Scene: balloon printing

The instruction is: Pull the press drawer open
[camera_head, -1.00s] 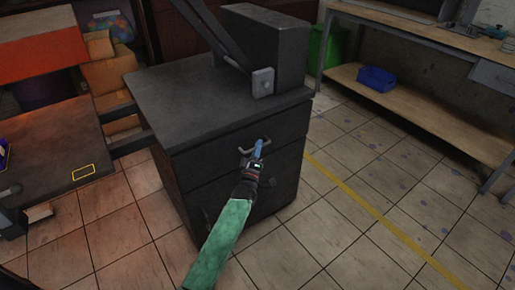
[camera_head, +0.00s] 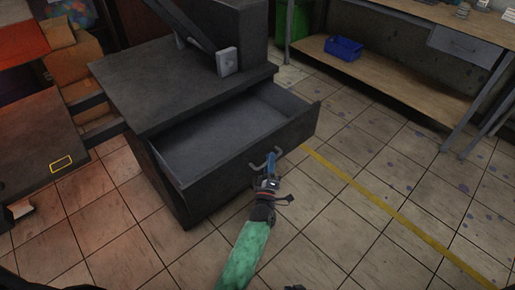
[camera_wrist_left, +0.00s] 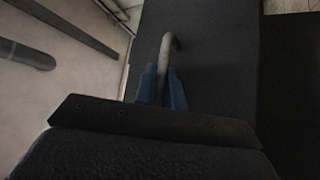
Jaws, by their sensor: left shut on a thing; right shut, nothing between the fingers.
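The press drawer (camera_head: 232,128) is pulled out from the dark cabinet (camera_head: 165,80), and its empty grey inside shows. Its bar handle (camera_head: 256,167) is on the front panel. My left gripper (camera_head: 270,158) has its blue fingers shut on this handle, with my green-sleeved arm below. In the left wrist view the blue fingers (camera_wrist_left: 162,88) close around the grey handle bar (camera_wrist_left: 168,50) against the dark drawer front (camera_wrist_left: 215,75). I cannot make out my right gripper in these views.
A press with a lever arm (camera_head: 227,60) stands on the cabinet. A workbench with a low shelf (camera_head: 385,75) holds a blue bin (camera_head: 343,47) at the right. The tiled floor (camera_head: 380,170) right of the drawer is clear.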

